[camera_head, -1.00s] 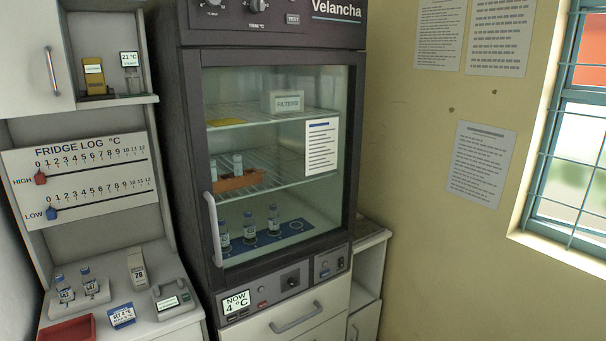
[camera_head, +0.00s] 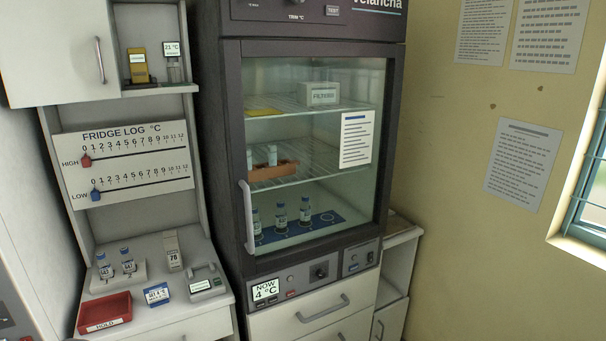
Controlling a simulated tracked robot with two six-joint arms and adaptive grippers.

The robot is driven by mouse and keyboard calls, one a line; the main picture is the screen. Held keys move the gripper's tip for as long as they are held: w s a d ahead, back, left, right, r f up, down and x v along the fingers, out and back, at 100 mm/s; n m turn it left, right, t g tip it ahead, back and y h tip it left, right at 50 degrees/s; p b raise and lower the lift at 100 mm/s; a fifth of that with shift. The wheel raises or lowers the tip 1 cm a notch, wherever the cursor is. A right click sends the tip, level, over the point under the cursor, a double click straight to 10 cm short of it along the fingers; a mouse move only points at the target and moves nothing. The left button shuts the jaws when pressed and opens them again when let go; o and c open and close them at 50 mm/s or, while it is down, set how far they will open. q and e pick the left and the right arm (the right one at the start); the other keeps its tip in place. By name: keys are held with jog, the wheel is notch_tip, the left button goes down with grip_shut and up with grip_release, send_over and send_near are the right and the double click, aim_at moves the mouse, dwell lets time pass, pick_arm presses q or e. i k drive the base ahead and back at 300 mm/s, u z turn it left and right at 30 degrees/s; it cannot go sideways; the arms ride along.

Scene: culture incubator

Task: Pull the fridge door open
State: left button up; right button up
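The fridge (camera_head: 224,150) is a tall dark cabinet in the middle of the head view. Its glass door (camera_head: 350,215) is shut. A pale vertical handle (camera_head: 247,217) is on the door's left edge, at its lower half. Behind the glass are wire shelves with a box marked FILTERS (camera_head: 319,94), an orange rack (camera_head: 272,171) and several blue-capped vials (camera_head: 281,217) on a blue mat. Neither of my grippers is in view, and nothing touches the handle.
Left of the fridge is a white counter (camera_head: 200,312) with a red HOLD tray (camera_head: 104,313), two vials (camera_head: 127,261) and small devices. A wall cabinet (camera_head: 55,50) hangs above. A drawer with a handle (camera_head: 322,309) is below the door. A wall and window are at right.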

aim_at(357, 128)
jog(key=u, duration=0.4)
jog(key=i, duration=0.85)
